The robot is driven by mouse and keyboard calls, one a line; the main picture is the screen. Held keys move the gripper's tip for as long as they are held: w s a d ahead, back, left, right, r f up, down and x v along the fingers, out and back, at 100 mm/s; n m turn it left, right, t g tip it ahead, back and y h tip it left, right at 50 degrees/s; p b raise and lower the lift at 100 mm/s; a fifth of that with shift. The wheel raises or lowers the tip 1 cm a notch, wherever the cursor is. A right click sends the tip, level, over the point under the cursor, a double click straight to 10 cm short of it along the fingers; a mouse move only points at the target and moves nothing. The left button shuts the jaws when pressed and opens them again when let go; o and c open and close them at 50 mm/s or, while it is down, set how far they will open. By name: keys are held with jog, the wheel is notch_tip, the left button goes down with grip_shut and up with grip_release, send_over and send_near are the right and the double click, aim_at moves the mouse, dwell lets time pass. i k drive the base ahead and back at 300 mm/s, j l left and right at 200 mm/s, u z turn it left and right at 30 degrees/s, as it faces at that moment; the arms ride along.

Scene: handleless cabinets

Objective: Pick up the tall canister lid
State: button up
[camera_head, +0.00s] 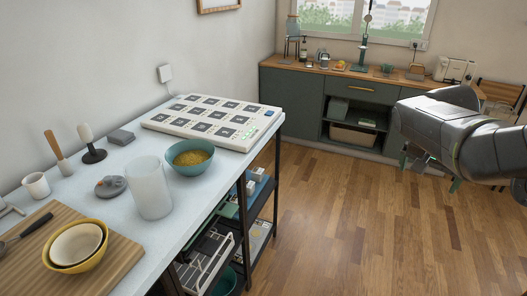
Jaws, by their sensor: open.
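A tall pale, translucent canister (150,190) stands upright and open-topped on the white table at the left. A round grey lid with a small knob (110,187) lies flat on the table just left of the canister; I take it to be the canister lid. My gripper (429,172) is at the right of the view, over the wooden floor and far from the lid. It is open, and I see nothing held between its fingers. The arm partly covers it.
A teal bowl of yellow grains (190,168) stands right of the canister. A wooden board (115,265) with nested bowls (76,245) lies in front. A white mug (36,186), a dark-based upright tool (93,155) and a white panel (215,121) are on the table. The floor (350,235) is clear.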

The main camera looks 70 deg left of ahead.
aim_at(108, 189)
jog(key=z, duration=0.45)
jog(key=j+z, duration=0.1)
jog(key=z, duration=0.85)
jog(key=j+z, duration=0.1)
jog(key=z, duration=0.85)
jog(key=j+z, duration=0.1)
jog(key=z, duration=0.8)
jog(key=k+j+z, duration=0.1)
jog(key=k+z, duration=0.15)
jog(key=k+u, duration=0.2)
jog(key=u, duration=1.55)
jog(key=k+u, duration=0.15)
jog(key=u, duration=1.15)
jog(key=k+j+u, duration=0.1)
jog(key=u, duration=0.55)
jog(key=j+u, duration=0.1)
jog(key=u, duration=0.55)
jog(key=j+u, duration=0.1)
jog(key=u, duration=0.55)
jog(key=j+u, duration=0.15)
jog(key=u, duration=0.5)
jog(key=j+u, duration=0.1)
jog(key=u, duration=0.5)
